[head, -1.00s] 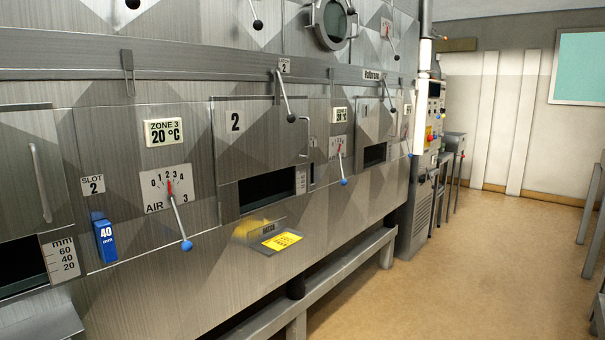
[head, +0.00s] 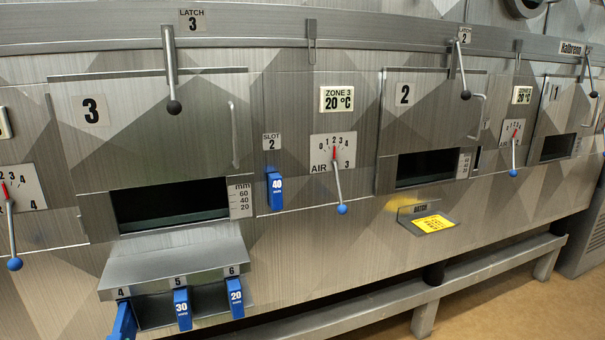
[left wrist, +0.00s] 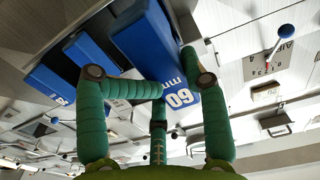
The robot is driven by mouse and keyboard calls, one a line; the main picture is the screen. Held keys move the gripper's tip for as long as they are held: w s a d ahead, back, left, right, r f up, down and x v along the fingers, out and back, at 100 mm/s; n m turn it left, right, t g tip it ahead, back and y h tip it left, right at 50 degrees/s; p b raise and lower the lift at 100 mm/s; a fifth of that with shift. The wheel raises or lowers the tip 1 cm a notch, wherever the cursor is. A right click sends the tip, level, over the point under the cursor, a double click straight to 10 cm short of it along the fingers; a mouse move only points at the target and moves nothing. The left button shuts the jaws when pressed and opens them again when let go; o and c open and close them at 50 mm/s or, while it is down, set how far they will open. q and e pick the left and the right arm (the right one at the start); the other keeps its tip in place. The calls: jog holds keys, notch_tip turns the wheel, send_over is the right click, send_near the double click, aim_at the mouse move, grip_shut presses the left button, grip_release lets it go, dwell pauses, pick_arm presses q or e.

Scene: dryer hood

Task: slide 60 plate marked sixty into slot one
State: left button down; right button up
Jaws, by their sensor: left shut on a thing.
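In the left wrist view my left gripper (left wrist: 149,76), with green fingers, is shut on a blue plate marked 60 (left wrist: 152,42). The marking appears upside down near the right finger. Neither gripper shows in the head view. There, a blue plate (head: 123,322) under the number 4 is cut off by the bottom edge, and its marking cannot be read; I cannot tell if it is the held one. A slot labelled 2 holds a blue plate marked 40 (head: 275,190).
A grey rack (head: 175,262) juts from the dryer front, holding blue plates marked 30 (head: 182,309) and 20 (head: 235,297). Air levers (head: 338,185) stick out from the panel. A yellow card (head: 433,223) lies on a small shelf. A rail (head: 480,270) runs along the bottom.

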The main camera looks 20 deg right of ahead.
pick_arm(q)
jog(key=shift+s+a+f+p, duration=0.3)
jog(key=shift+s+f, duration=0.1)
jog(key=shift+s, duration=0.25)
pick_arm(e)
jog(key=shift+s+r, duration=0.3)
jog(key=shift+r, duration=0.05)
pick_arm(q)
jog(key=shift+s+d+r+p, duration=0.15)
jog(key=shift+s+p, duration=0.2)
jog(key=shift+s, duration=0.25)
jog(key=shift+s+a+r+p, duration=0.15)
jog(key=shift+s+p, duration=0.2)
jog(key=shift+s, duration=0.25)
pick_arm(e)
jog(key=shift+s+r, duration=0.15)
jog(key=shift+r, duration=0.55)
pick_arm(q)
jog(key=shift+d, duration=0.15)
jog(key=shift+s, duration=0.1)
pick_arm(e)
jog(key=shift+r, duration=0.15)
pick_arm(q)
jog(key=shift+s+p, duration=1.1)
jog(key=shift+s, duration=0.65)
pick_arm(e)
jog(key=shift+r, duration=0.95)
